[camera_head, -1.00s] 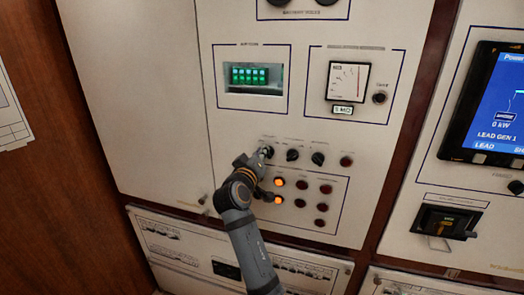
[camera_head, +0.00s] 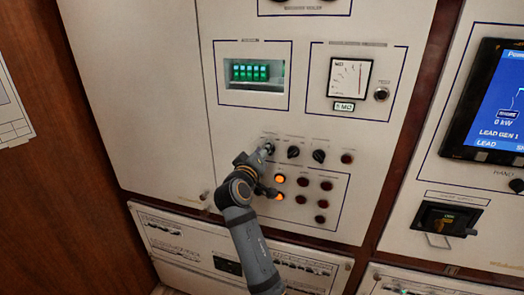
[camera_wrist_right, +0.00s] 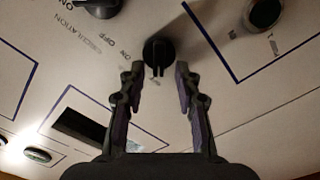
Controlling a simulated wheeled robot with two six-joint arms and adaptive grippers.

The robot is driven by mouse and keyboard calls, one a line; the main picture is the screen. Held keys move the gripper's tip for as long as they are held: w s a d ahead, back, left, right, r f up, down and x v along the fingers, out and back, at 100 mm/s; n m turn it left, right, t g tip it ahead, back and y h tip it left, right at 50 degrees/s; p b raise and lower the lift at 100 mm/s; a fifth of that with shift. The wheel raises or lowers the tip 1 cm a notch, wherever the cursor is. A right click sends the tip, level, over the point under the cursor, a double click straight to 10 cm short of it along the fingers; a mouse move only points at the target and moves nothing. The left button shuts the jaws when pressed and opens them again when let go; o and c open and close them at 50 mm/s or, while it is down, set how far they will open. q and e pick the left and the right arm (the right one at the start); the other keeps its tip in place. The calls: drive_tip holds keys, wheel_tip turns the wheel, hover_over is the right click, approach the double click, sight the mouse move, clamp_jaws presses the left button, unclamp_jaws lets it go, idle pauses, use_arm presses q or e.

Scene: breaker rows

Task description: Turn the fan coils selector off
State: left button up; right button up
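A row of dark rotary knobs is on the pale panel. My right gripper (camera_head: 265,152) is at the leftmost knob in the head view and partly covers it. In the right wrist view my right gripper (camera_wrist_right: 155,95) has its two fingers apart and nothing between them. A black selector knob (camera_wrist_right: 158,52) shows centred between and just beyond the fingertips, with OFF and ON printed beside it. Its pointer ridge points down in that view. No fan coils label is legible. I cannot tell whether either finger touches the knob. My left gripper is not in view.
Two more knobs (camera_head: 293,152) (camera_head: 318,156) and a red button (camera_head: 347,158) lie to the right. Lit amber lamps (camera_head: 280,179) and dark red lamps (camera_head: 303,181) sit below. A lit green display (camera_head: 257,73) and a meter (camera_head: 349,77) are above. Another knob (camera_wrist_right: 100,5) is close by.

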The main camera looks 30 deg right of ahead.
wheel_tip(320, 180, up, 10)
drive_tip(key=shift+r, duration=0.1)
idle(0.4)
idle(0.5)
